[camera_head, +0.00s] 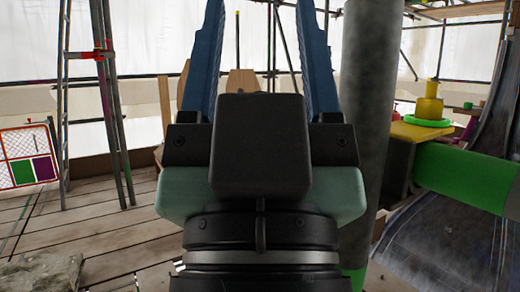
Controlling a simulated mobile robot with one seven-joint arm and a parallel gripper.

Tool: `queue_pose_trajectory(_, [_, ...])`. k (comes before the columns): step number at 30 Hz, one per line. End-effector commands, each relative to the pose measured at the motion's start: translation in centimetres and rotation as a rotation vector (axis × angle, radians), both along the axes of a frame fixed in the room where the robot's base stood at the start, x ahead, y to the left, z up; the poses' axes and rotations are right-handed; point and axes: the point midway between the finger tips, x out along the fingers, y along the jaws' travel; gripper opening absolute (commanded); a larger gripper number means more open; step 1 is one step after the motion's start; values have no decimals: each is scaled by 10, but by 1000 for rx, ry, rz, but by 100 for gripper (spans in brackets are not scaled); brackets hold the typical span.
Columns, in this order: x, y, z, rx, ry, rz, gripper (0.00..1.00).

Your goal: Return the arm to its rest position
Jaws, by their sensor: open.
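My gripper (264,20) fills the middle of the head view, close to the camera and pointing up and away. Its two blue fingers stand wide apart with nothing visible between them. Their tips reach the top edge of the picture. The black and green gripper body hides much of the scene behind it.
A grey column (368,120) stands just right of my gripper. Beyond it, a yellow stepped piece (429,105) sits on a green ring (427,123) above a yellow board (420,134). A ladder (108,120) and a coloured panel (28,157) stand left. Plank floor (110,235) shows at left.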

Motion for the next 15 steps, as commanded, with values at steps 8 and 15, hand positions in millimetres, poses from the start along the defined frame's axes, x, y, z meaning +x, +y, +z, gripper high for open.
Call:
queue_pose_trajectory(8, [0, 0, 102, 0, 0, 0, 62])
queue_pose_trajectory(15, [0, 0, 175, -1, 0, 1, 62])
